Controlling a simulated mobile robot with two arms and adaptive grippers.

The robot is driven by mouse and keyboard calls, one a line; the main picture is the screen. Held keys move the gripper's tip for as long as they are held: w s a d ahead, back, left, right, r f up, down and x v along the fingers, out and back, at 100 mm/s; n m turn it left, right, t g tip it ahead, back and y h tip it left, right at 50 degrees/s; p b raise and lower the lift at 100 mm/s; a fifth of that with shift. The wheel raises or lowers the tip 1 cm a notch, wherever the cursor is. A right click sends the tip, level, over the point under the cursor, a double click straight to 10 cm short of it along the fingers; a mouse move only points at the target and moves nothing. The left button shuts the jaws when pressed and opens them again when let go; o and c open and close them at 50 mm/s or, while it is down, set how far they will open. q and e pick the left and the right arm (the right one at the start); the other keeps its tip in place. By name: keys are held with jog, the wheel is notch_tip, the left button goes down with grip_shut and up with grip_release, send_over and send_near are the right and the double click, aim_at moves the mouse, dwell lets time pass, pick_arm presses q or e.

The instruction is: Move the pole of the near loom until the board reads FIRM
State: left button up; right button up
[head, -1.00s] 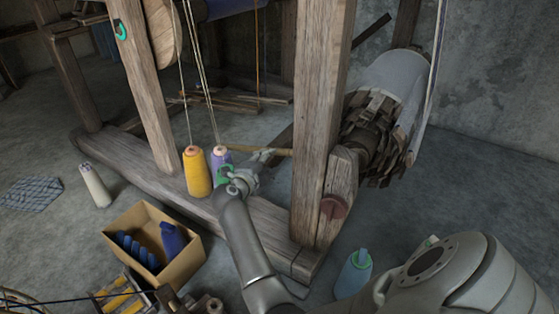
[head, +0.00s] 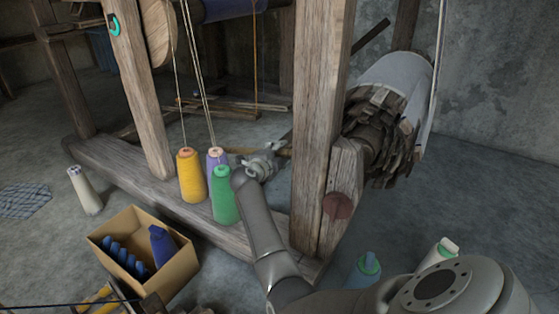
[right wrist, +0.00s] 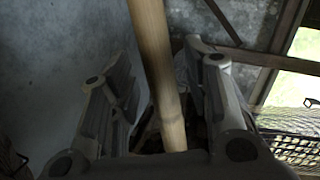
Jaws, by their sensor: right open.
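The pole, a pale wooden rod (head: 240,151), shows as a short stretch behind the near loom's front post (head: 325,110). In the right wrist view the rod (right wrist: 153,60) runs from the top edge down between my right gripper's two fingers. My right gripper (head: 272,152) is at the rod, left of the post. In the wrist view the fingers (right wrist: 160,85) stand apart on both sides of it; whether either touches it, I cannot tell. The rod's far end is hidden. No readable board shows. My left gripper is not in view.
Yellow (head: 191,176), purple (head: 216,157) and green (head: 224,195) thread cones stand by the base beam (head: 125,168), close to my right arm. A cardboard box (head: 180,270) of blue spools sits on the floor. A white cone (head: 86,190) stands at left.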

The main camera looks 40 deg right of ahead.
jog(key=shift+w+d+f, duration=0.1)
jog(key=shift+w+d, duration=0.05)
jog(key=shift+d, duration=0.3)
grip_shut()
